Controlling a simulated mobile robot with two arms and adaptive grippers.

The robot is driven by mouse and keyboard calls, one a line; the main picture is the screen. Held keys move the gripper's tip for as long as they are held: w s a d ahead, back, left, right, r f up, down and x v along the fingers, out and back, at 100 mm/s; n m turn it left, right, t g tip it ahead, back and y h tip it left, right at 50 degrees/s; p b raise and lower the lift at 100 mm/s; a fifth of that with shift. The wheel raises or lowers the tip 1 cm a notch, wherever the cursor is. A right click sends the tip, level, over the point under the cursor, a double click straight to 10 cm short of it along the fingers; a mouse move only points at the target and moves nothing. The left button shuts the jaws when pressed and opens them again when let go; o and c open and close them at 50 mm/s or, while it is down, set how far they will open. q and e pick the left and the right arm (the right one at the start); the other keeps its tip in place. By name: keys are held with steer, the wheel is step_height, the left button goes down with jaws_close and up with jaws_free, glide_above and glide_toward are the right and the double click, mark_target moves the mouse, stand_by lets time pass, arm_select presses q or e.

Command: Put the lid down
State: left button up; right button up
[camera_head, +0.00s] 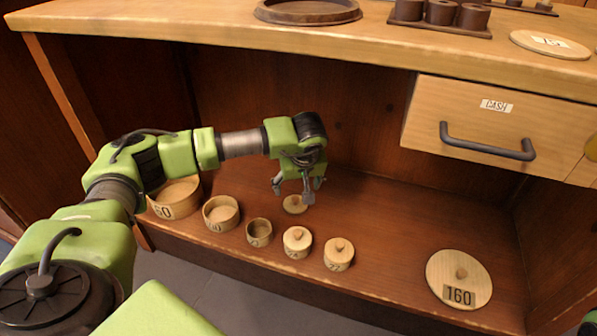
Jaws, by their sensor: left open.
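My left gripper (296,188) is open and points down over a small round wooden lid (294,206) on the lower shelf. The fingers partly cover this lid, and I cannot tell whether they touch it. A large wooden lid marked 160 (456,270) lies flat with its knob up at the right of the shelf. Another lid (549,45) with a label lies on the counter top at the right. In the row of round boxes, a small box (259,233) stands open.
Two bigger open boxes, one large (176,201) and one medium (221,215), stand left in the row. Two lidded boxes (297,244) (338,256) stand right. A cash drawer (495,125) overhangs the shelf. The shelf's middle right is clear.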

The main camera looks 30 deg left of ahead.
arm_select(q)
steer(key=p+v, duration=0.1)
steer(key=v, duration=0.2)
steer(key=shift+f, duration=0.15)
stand_by(0.5)
